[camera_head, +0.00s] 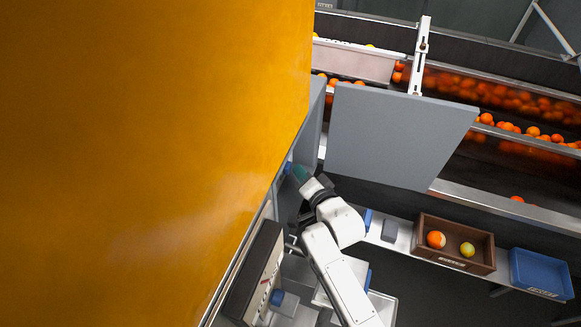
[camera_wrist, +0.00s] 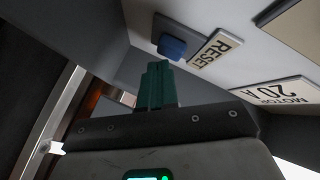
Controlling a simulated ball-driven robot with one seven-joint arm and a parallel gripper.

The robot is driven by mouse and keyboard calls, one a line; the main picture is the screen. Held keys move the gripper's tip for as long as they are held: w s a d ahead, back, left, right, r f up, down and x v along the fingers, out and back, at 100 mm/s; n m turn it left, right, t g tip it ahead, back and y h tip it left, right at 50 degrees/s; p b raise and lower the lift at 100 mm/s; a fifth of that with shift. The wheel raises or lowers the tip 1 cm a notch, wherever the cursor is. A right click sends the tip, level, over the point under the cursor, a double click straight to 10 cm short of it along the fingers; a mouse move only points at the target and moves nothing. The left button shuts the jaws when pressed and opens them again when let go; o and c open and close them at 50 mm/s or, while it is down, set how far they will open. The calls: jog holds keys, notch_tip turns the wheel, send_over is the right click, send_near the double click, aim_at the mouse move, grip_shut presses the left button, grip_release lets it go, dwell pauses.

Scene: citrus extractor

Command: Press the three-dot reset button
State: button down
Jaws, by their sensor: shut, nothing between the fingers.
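A blue reset button (camera_wrist: 172,46) sits on a pale panel beside a plate lettered RESET (camera_wrist: 215,52) in the wrist view. No dots can be made out on it. My gripper (camera_wrist: 157,70) has its teal fingers shut together and empty. The fingertips are just below and slightly left of the button; whether they touch it I cannot tell. In the head view my gripper (camera_head: 299,173) reaches into the grey cabinet (camera_head: 312,130), close to a small blue spot at its wall. The orange surface partly hides that area.
A large orange surface (camera_head: 140,150) fills the left of the head view. An open grey door (camera_head: 395,135) stands right of my gripper. A MOTOR 20 A plate (camera_wrist: 278,93) is near the button. A brown crate (camera_head: 425,255) and a blue crate (camera_head: 541,273) stand lower right.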

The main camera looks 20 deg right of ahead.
jog(key=shift+s+d, duration=0.15)
jog(key=s+d+b, duration=0.1)
jog(key=s+d, duration=0.2)
jog(key=d, duration=0.2)
jog(key=shift+s, duration=0.25)
dwell(0.4)
dwell(0.6)
jog(key=s+d+f+n+g+h, duration=0.1)
jog(key=s+d+n+g, duration=0.1)
jog(key=s, duration=1)
jog(key=s+d+f+n+g+h, duration=0.1)
jog(key=s+d+f+n+g, duration=0.1)
jog(key=s+n+g, duration=0.2)
jog(key=s+d+f+n+g, duration=0.1)
jog(key=s+n+g, duration=0.2)
jog(key=s+g, duration=0.5)
jog(key=s, duration=1.2)
jog(key=shift+d+f+h, duration=0.2)
jog(key=shift+d+h, duration=0.2)
